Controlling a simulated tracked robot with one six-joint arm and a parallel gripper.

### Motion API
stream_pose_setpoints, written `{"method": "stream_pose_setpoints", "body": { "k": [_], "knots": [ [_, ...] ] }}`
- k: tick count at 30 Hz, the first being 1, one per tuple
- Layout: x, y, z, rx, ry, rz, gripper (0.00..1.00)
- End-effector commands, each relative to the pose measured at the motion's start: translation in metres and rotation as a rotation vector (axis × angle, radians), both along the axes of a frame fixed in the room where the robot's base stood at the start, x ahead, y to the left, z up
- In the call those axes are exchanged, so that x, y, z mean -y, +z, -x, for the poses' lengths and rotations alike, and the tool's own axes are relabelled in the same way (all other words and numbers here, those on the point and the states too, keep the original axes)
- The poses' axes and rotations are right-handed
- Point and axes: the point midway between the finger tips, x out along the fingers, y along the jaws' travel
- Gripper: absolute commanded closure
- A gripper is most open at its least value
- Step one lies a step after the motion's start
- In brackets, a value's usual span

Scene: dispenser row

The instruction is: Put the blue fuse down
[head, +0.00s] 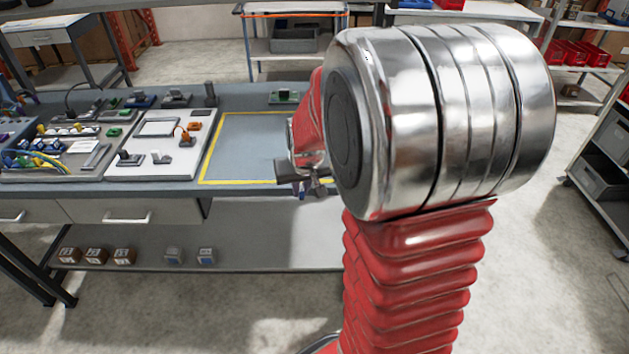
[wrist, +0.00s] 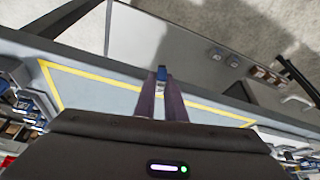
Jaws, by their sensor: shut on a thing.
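The blue fuse (wrist: 161,73) is a small piece with a blue body and a pale end, seen between the fingertips in the wrist view. My gripper (wrist: 163,84) is shut on it. In the head view my gripper (head: 304,188) hangs at the front edge of the workbench, by the right part of the yellow-outlined area (head: 207,172). The fuse is too small to make out clearly there. My own arm hides the bench to the right of the gripper.
The yellow-outlined area is bare in its visible part. A white panel (head: 124,168) with small fittings lies left of it, and a tray with coloured wires (head: 40,163) lies further left. A green-topped block (head: 287,97) stands behind. Several small boxes (head: 97,256) sit on the lower shelf.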

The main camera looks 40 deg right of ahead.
Motion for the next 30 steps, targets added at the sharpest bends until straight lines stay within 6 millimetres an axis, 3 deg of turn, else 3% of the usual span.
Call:
{"method": "stream_pose_setpoints", "body": {
  "k": [13, 24, 30],
  "knots": [
    [-0.058, -0.054, -0.028, -0.003, 0.12, -0.001, 1.0],
    [-0.161, -0.14, -0.043, -0.006, 0.314, 0.0, 1.0],
    [-0.187, -0.161, -0.042, -0.001, 0.363, 0.001, 1.0]
  ]
}}
